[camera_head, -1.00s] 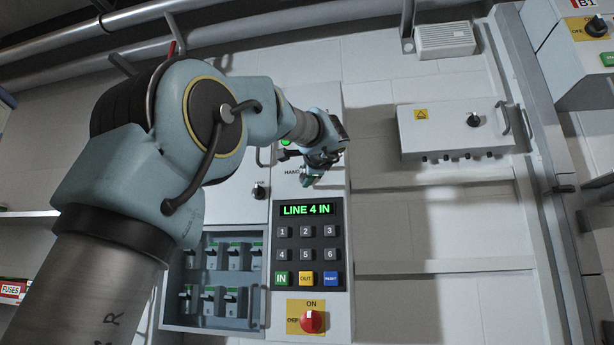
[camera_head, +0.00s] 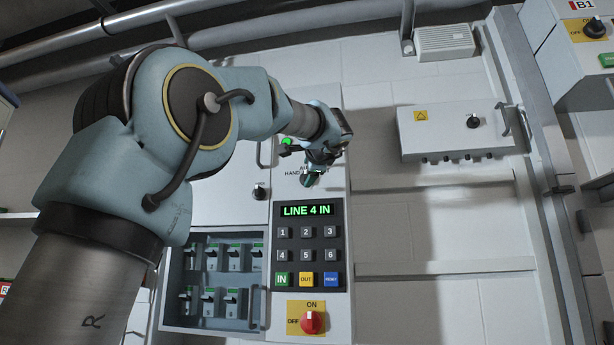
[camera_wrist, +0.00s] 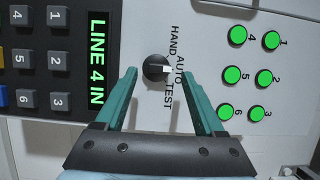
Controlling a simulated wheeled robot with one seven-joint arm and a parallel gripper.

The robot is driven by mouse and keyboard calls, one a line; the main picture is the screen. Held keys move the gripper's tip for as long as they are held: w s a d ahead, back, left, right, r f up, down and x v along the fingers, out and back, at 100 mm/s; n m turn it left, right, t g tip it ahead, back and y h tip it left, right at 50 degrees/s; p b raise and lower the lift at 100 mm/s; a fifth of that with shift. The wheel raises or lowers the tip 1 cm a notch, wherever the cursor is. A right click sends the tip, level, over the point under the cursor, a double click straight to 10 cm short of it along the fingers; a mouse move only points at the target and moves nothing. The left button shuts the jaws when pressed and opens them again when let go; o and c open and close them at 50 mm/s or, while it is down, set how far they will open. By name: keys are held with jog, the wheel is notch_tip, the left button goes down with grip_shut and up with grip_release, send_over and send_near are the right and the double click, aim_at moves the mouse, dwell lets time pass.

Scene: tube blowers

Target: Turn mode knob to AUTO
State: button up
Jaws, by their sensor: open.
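The mode knob (camera_wrist: 157,68) is a black round knob with a white pointer mark, on a pale panel beside the labels HAND, AUTO and TEST. In the wrist view its white mark faces right, towards the AUTO label (camera_wrist: 180,68). My gripper (camera_wrist: 158,74) is open, with a teal finger on each side of the knob and a gap visible between knob and fingers. In the head view my gripper (camera_head: 311,180) is at the panel just above the keypad and hides most of the knob.
A keypad (camera_head: 307,256) with a "LINE 4 IN" display is just below. A red ON/OFF switch (camera_head: 312,321) is under it. Several lit green buttons (camera_wrist: 233,75) sit on the knob's other side. A breaker box (camera_head: 217,285) is at lower left; a grey box (camera_head: 455,130) is at right.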

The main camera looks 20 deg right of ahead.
jog(key=s+a+b, duration=0.1)
jog(key=s+b, duration=0.1)
jog(key=s, duration=0.6)
jog(key=shift+s, duration=0.3)
